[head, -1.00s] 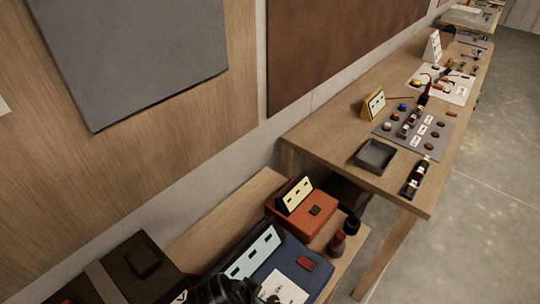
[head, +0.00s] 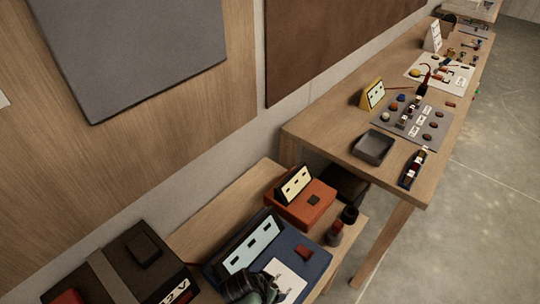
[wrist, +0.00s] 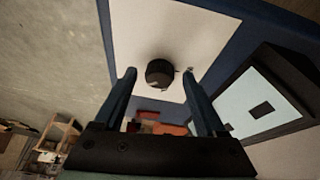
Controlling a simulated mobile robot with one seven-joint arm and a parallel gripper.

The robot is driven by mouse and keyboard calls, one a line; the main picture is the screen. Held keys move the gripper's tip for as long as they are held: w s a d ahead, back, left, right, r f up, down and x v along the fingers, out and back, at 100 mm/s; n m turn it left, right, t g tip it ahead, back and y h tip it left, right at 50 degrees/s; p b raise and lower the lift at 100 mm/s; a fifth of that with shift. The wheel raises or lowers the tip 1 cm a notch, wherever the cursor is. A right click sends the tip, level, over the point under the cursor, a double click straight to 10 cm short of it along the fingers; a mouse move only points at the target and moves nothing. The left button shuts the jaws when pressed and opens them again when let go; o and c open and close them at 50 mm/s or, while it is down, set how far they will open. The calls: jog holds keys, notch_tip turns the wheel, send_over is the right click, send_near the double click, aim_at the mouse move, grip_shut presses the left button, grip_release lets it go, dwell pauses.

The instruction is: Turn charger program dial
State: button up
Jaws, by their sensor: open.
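The charger is a blue box (head: 315,265) on the low wooden bench, with a pale slotted display and a white panel (head: 291,276) on top. In the wrist view a round black dial (wrist: 160,76) stands on the white panel (wrist: 170,25). My gripper (wrist: 159,72) is open, with one finger on each side of the dial in the picture; I see no finger touching it. In the head view my gripper (head: 268,287) is over the white panel and hides the dial.
An orange box (head: 309,208) with its own display stands behind the charger. A dark red bottle-like object (head: 334,234) is beside it. A black case (head: 130,262) lies to the left. A longer table (head: 400,187) holds a grey tray (head: 373,147) and small parts.

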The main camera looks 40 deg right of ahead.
grip_shut()
jog(key=shift+s+n, duration=0.1)
jog(key=shift+n, duration=0.2)
jog(key=n+t+p, duration=0.1)
jog(key=n, duration=0.1)
jog(key=shift+s+r+n, duration=0.1)
jog(key=shift+s+n, duration=0.05)
jog(key=shift+n, duration=0.25)
jog(key=n, duration=0.1)
jog(key=n+t+y+p, duration=0.1)
jog(key=n, duration=0.1)
jog(key=shift+s+d+n+t, duration=0.1)
jog(key=shift+n+t, duration=0.2)
jog(key=n+t+y, duration=0.1)
jog(key=n, duration=0.2)
jog(key=shift+s+d+p, duration=0.1)
jog(key=shift+p, duration=0.25)
jog(key=shift+d+n+t+y+b, duration=0.1)
jog(key=shift+n+t+y+b, duration=0.35)
jog(key=shift+n, duration=1.35)
